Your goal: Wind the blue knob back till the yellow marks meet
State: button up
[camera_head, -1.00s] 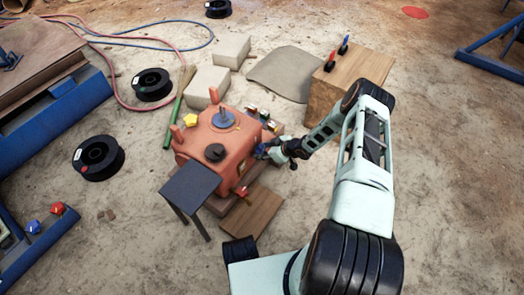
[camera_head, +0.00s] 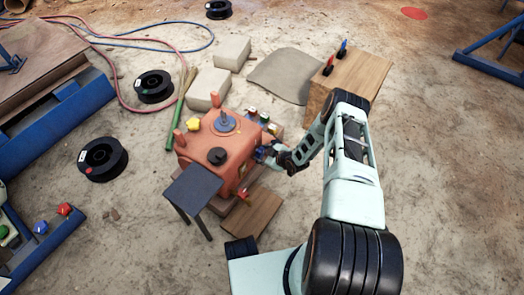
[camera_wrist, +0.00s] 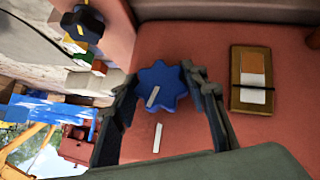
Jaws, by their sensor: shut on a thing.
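The blue lobed knob (camera_wrist: 172,84) is on the side of the red crusher body (camera_wrist: 270,35). In the wrist view my gripper (camera_wrist: 160,82) is shut on it, one finger on each side. A pale mark lies tilted on the knob face. A second pale mark (camera_wrist: 157,138) is on the red body below it in the picture. The two marks are apart and not in one line; their yellow colour is hard to tell here. In the head view my gripper (camera_head: 268,153) is at the right side of the crusher (camera_head: 215,150), largely hiding the knob.
A dark block with a yellow-marked piece (camera_wrist: 82,25) and a brown plate with a label (camera_wrist: 250,78) flank the knob. A dark-topped stand (camera_head: 193,186) is at the crusher's front. A wooden box (camera_head: 350,75) stands behind my arm.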

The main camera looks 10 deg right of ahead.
jog(key=shift+s+n+t+h+p, duration=0.1)
jog(key=shift+n+t+h+p, duration=0.5)
jog(key=shift+t, duration=0.3)
jog(key=o, duration=1.2)
jog(key=v, duration=1.2)
jog(key=shift+a+f, duration=0.1)
